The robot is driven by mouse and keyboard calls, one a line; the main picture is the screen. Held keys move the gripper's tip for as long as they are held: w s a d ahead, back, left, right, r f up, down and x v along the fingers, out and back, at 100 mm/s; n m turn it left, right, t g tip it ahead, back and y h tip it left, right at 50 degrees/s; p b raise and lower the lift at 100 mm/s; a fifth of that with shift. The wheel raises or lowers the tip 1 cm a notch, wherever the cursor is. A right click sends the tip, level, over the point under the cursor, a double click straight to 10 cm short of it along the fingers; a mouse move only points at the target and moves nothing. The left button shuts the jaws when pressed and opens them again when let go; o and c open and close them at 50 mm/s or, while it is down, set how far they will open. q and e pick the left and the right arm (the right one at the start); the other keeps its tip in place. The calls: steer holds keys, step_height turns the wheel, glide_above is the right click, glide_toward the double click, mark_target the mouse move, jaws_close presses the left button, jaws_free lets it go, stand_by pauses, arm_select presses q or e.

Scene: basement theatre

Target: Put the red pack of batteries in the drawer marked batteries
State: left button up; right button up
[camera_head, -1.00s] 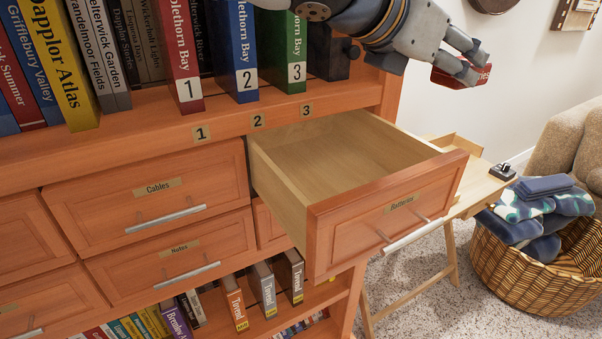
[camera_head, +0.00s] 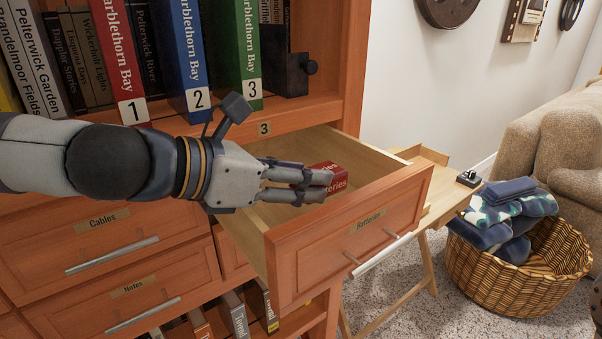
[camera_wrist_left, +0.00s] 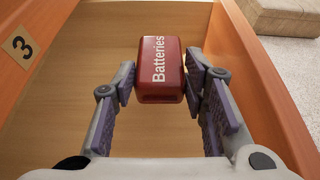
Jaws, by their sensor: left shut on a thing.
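The red pack of batteries (camera_head: 327,178) is held between the fingertips of my left gripper (camera_head: 318,186). In the left wrist view the pack (camera_wrist_left: 160,70) shows its "Batteries" label, with a finger of the left gripper (camera_wrist_left: 160,82) on each side. The drawer marked Batteries (camera_head: 350,242) is pulled open. The gripper and pack are over the drawer's open inside, whose bare wooden bottom (camera_wrist_left: 100,50) shows in the left wrist view. The exact height of the pack above the bottom is hard to tell. My right gripper is not in view.
Closed drawers marked Cables (camera_head: 105,240) and Notes (camera_head: 130,295) are at the left. Numbered books (camera_head: 185,60) stand on the shelf above. A small wooden table (camera_head: 440,190) and a wicker basket with folded cloths (camera_head: 520,265) are at the right.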

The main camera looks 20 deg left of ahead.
arm_select(q)
steer(key=shift+r, duration=0.4)
steer(key=shift+f, duration=0.65)
steer(key=o, duration=1.3)
steer(key=shift+s, duration=0.1)
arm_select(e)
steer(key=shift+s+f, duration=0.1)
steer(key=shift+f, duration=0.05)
arm_select(q)
steer(key=shift+r, duration=0.1)
